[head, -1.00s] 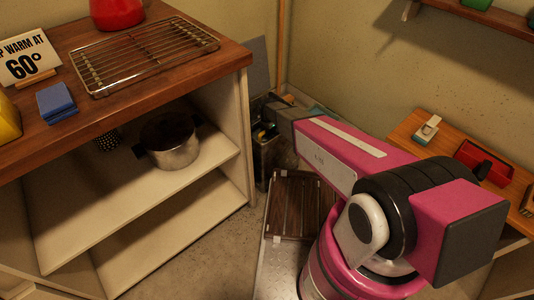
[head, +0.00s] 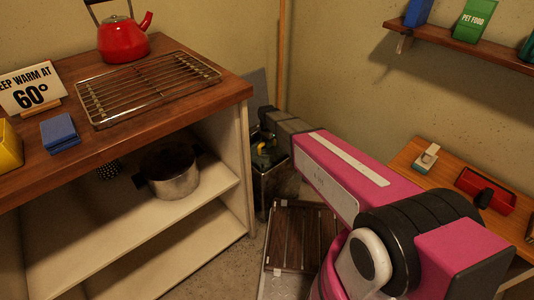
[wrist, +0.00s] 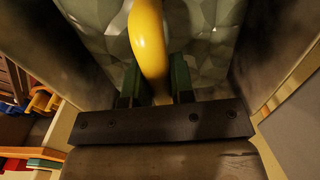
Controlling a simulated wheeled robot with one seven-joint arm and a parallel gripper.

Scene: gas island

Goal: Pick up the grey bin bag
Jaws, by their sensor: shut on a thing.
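The grey bin bag (wrist: 200,40) shows in the wrist view as a pale grey-green, crumpled, faceted surface between dark bin walls. A thick curved yellow loop (wrist: 149,40) stands in front of it and runs down between the fingers. My gripper (wrist: 156,88), with dark green fingers, is shut on this yellow loop, which looks like the bag's tie. In the head view my gripper is at the bin (head: 278,182), with a bit of yellow and green showing at its mouth. The bag's lower part is hidden.
A wooden-topped shelf unit (head: 238,160) stands close left of the bin, with a pot (head: 172,178) on its shelf and a wire rack (head: 150,88) and red kettle (head: 122,40) on top. A slatted wooden panel (head: 300,238) is in front. A wooden bench (head: 405,160) is right.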

